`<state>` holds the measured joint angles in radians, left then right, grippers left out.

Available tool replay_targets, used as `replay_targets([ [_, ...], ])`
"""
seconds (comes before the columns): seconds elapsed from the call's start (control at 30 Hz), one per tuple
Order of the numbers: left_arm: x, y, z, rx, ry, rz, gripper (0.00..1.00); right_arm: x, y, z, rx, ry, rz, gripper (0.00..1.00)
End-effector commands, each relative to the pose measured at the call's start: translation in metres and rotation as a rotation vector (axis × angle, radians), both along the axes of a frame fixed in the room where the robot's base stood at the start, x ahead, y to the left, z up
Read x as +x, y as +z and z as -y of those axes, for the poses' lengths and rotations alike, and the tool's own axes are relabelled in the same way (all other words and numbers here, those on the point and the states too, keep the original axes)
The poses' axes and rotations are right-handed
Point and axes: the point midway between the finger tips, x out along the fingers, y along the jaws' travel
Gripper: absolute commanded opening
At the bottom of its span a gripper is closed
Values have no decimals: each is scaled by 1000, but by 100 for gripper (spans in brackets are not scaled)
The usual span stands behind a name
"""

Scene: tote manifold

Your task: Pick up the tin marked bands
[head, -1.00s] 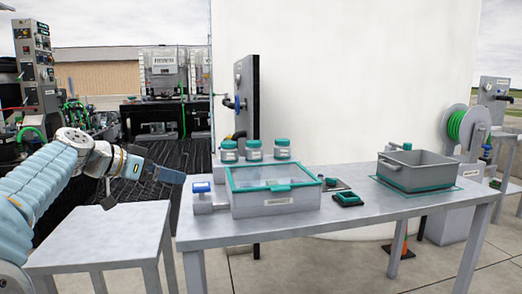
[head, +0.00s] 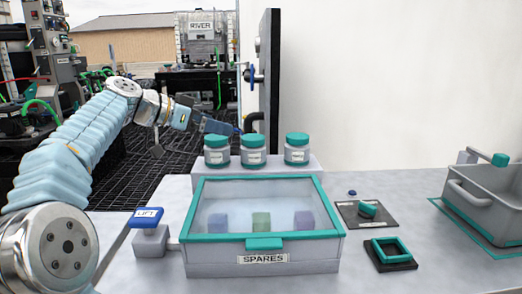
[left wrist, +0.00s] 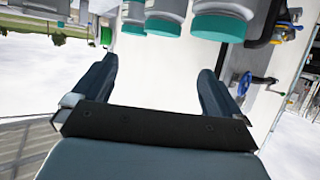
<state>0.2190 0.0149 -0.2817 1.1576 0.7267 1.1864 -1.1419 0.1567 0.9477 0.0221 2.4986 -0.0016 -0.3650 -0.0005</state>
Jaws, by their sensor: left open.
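Three grey tins with teal lids stand in a row on a raised ledge behind the spares box: a left tin (head: 217,152), a middle tin (head: 253,152) and a right tin (head: 297,150). Their white labels are too small to read surely, so I cannot tell which is marked bands. My left gripper (head: 232,128) is open and empty, just above and behind the left and middle tins. The left wrist view shows its spread fingers (left wrist: 155,78), with the tins (left wrist: 225,20) beyond them at the top edge. My right gripper is not in view.
A clear-lidded box (head: 265,258) marked SPARES holds coloured blocks in front of the ledge. A blue LIFT paddle (head: 146,218) stands left of it. Small teal-topped parts on dark plates (head: 391,254) lie right. A grey tote (head: 490,190) sits far right. A dark upright panel (head: 268,80) rises behind.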

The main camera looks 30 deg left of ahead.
Motion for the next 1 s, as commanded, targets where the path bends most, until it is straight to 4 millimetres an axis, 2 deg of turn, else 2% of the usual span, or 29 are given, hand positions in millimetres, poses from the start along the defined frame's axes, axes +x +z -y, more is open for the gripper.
replay_targets([
  [0.2,39,-19,20,-1,-4,-4,100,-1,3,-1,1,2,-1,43],
  [0.3,53,-25,26,-1,-3,-3,100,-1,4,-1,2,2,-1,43],
  [0.57,68,-34,33,0,-3,-2,100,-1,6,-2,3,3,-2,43],
  [0.83,101,-53,45,-1,-2,-3,100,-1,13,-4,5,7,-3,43],
  [1.0,105,-55,47,0,0,0,100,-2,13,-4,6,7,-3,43],
])
